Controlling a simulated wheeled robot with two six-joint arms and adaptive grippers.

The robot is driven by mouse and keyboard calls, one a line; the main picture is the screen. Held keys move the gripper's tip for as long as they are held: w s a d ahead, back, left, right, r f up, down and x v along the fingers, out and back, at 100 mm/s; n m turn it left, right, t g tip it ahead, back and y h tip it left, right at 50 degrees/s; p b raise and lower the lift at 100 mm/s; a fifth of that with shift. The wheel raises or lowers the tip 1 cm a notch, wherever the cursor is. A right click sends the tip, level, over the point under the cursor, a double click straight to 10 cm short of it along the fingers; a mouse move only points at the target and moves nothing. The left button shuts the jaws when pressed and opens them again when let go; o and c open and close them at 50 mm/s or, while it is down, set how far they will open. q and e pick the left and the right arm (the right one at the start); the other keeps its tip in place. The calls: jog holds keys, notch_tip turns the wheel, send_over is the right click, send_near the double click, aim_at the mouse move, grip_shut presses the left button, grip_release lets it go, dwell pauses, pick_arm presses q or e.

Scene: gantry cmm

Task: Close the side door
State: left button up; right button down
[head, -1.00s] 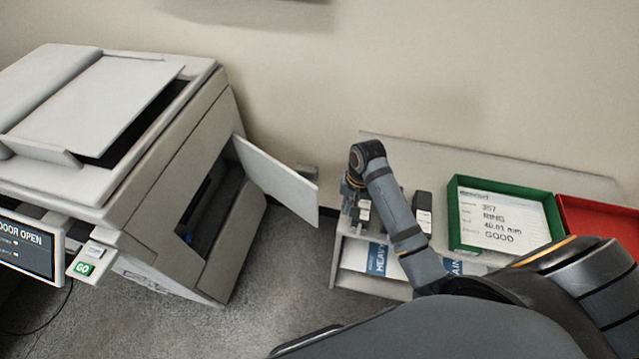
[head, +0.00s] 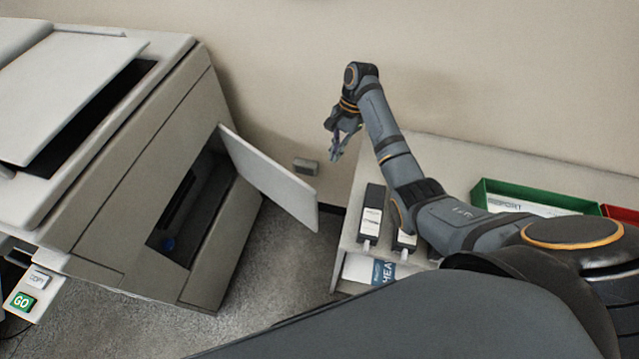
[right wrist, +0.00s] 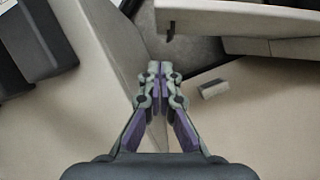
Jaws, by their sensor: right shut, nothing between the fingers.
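The side door (head: 268,180) is a flat pale panel. It stands open, swung out from the side of the copier (head: 140,200), and the dark opening behind it shows. My right gripper (head: 336,155) is to the right of the door, above the end of the shelf, apart from the door in the head view. Its fingers are shut and empty in the right wrist view (right wrist: 159,72). Pale panels show at the top of that view, but I cannot tell which is the door. My left gripper is not in view.
A low shelf unit (head: 350,225) carries dark cartridges (head: 372,212) and a green tray (head: 490,192); a red tray (head: 622,213) is at the right edge. A small wall box (head: 306,167) is behind the door. Carpet (head: 285,265) is clear between copier and shelf.

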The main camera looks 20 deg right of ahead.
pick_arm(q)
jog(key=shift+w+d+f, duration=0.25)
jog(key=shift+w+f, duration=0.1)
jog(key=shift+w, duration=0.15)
pick_arm(e)
jog(key=a+r+x, duration=0.1)
jog(key=a+x, duration=0.1)
jog(key=x, duration=1)
jog(key=shift+s+a+f, duration=0.15)
jog(key=shift+s+f, duration=0.2)
jog(key=shift+s, duration=0.05)
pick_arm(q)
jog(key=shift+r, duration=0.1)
